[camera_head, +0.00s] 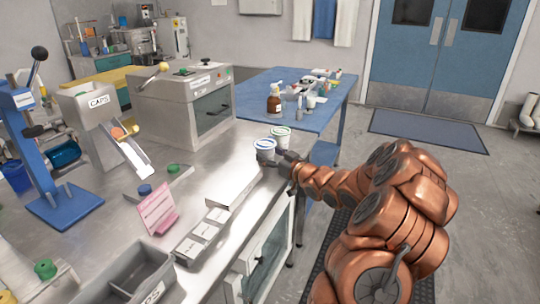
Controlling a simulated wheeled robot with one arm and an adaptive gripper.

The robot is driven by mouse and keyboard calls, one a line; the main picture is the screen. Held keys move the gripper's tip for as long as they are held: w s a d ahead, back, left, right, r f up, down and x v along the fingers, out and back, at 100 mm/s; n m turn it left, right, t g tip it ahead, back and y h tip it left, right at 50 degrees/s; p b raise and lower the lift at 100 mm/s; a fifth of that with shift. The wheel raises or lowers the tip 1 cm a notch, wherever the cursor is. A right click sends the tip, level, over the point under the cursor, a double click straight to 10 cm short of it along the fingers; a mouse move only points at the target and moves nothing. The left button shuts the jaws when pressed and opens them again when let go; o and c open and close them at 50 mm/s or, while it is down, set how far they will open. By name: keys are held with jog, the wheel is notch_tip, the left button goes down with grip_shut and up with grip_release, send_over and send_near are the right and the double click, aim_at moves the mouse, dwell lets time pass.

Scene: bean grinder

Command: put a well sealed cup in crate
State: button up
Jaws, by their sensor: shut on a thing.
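My gripper (271,158) is at the right edge of the steel bench, with dark fingers shut on a white cup (265,149). The cup is upright and its top looks covered; I cannot tell how well it is sealed. A second white cup (281,138) with a green-rimmed top stands just behind it. The fingers hide part of the held cup's lower side. A grey divided bin (112,281) is at the front left of the bench, with a partly cut-off label. I cannot tell whether this is the crate.
A low row of labelled grey blocks (203,233) and a pink sign (158,208) stand mid-bench. A blue lever press (63,204), a caps dispenser (92,120) and a large grey machine (188,108) stand behind. A blue table (252,90) holds bottles.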

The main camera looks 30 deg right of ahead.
jog(key=shift+f, duration=0.15)
jog(key=o, duration=1.3)
jog(key=shift+f, duration=0.1)
